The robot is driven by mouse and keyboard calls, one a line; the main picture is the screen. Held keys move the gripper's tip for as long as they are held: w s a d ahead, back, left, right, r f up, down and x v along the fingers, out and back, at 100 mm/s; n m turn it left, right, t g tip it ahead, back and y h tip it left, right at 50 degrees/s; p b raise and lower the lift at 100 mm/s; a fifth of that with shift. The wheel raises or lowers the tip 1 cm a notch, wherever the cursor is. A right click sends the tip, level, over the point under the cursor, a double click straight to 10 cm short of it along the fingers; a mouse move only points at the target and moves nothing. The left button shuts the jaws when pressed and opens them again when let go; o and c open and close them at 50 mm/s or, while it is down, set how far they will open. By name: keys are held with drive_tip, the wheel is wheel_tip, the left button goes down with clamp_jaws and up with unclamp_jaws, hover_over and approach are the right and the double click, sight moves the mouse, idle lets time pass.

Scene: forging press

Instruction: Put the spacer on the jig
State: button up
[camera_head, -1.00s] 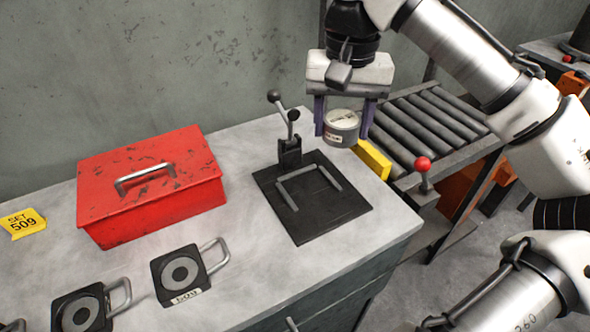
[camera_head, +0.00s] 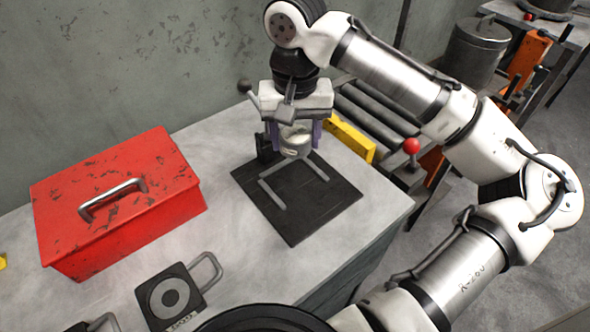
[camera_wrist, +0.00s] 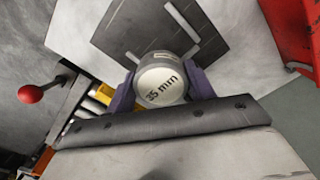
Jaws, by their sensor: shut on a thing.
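The spacer (camera_head: 295,141) is a pale round cylinder. In the wrist view the spacer (camera_wrist: 161,84) shows "35 mm" on its face. My gripper (camera_head: 293,135) is shut on it, with a purple finger on each side. The jig (camera_head: 318,215) is a black plate on the bench, with grey rails forming a corner and a toggle clamp at its back, partly hidden behind my gripper. The jig also shows in the wrist view (camera_wrist: 126,40). The spacer is over the back part of the jig; whether it touches the plate I cannot tell.
A red toolbox (camera_head: 120,215) stands on the bench to the left. A roller conveyor (camera_head: 372,117), yellow block (camera_head: 350,138) and red-knobbed lever (camera_head: 411,147) are behind and right of the jig.

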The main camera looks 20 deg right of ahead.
sight(295, 183)
wheel_tip(295, 183, down, 10)
idle(0.5)
drive_tip(key=shift+f, duration=0.2)
drive_tip(key=o, duration=1.6)
drive_tip(key=shift+r, duration=0.1)
wheel_tip(295, 183, up, 12)
drive_tip(key=shift+r, duration=0.1)
